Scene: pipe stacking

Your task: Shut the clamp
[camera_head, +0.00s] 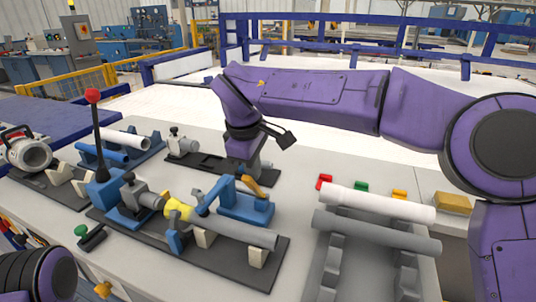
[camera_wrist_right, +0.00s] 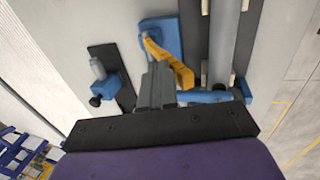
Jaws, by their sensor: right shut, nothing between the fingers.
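The clamp is a blue toggle clamp (camera_head: 245,207) with an orange handle (camera_head: 252,186), beside a grey pipe (camera_head: 240,232) that lies along a dark fixture plate. Its blue arm reaches toward the pipe; whether it presses on it I cannot tell. In the right wrist view the orange handle (camera_wrist_right: 172,62) runs close beside my fingers, and the clamp's blue base (camera_wrist_right: 160,38) is just beyond. My right gripper (camera_wrist_right: 158,74) is shut and empty at the handle; contact is unclear. In the head view it points down behind the clamp. My left gripper is out of view.
A red-knobbed lever (camera_head: 92,96) stands upright at the left end of the fixture. A yellow fitting (camera_head: 178,209) sits on the pipe line. A white pipe (camera_head: 377,203) and another grey pipe (camera_head: 375,232) rest on a rack at right. A yellow block (camera_head: 453,203) lies beyond them.

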